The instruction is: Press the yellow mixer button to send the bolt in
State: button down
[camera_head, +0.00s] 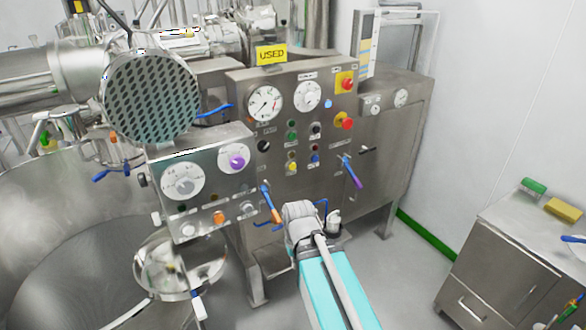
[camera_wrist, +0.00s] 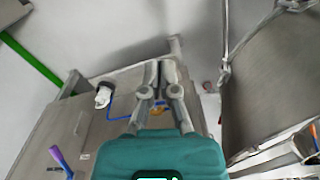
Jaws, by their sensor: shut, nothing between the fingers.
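The yellow button (camera_head: 292,167) is on the lower part of the steel control panel (camera_head: 275,187), left of a blue button (camera_head: 315,160) and below a green one (camera_head: 292,136). My gripper (camera_wrist: 161,66) shows in the wrist view with its two fingers close together, empty and shut. The wrist view shows no yellow button. In the head view my arm comes up from the bottom, its end in front of and below the panel, apart from the yellow button. I cannot make out the fingertips there. No bolt can be made out in either view.
A lever with an orange tip (camera_head: 271,206) and one with a purple tip (camera_head: 352,173) stick out from the panel near the buttons. A smaller dial box (camera_head: 203,193) stands to the left. A steel cabinet (camera_head: 510,256) stands at right; floor between is clear.

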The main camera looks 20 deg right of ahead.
aim_at(292, 166)
jog(key=w+d+r+m+t+y, duration=0.2)
jog(key=w+d, duration=0.2)
jog(key=w, duration=0.5)
jog(key=w+d+r+m+t+y, duration=0.2)
jog(key=w+d+m+t, duration=0.1)
jog(key=w, duration=0.5)
jog(key=w+d+r+m+t+y, duration=0.1)
jog(key=w+d+r+m+t, duration=0.1)
jog(key=w+d, duration=0.4)
jog(key=w, duration=0.3)
jog(key=shift+w+r+m+t+y, duration=0.3)
jog(key=shift+w+m+y, duration=0.05)
jog(key=shift+m+y, duration=0.05)
jog(key=shift+w+a, duration=0.1)
jog(key=shift+w, duration=0.05)
jog(key=shift+w+a, duration=0.35)
jog(key=shift+w, duration=1)
jog(key=shift+w+a, duration=0.4)
jog(key=shift+w, duration=0.95)
jog(key=shift+w+a, duration=0.35)
jog(key=shift+w, duration=1)
jog(key=shift+w+a, duration=0.25)
jog(key=shift+w, duration=0.6)
jog(key=shift+s, duration=0.15)
jog(key=shift+s+d, duration=0.2)
jog(key=shift+s, duration=0.65)
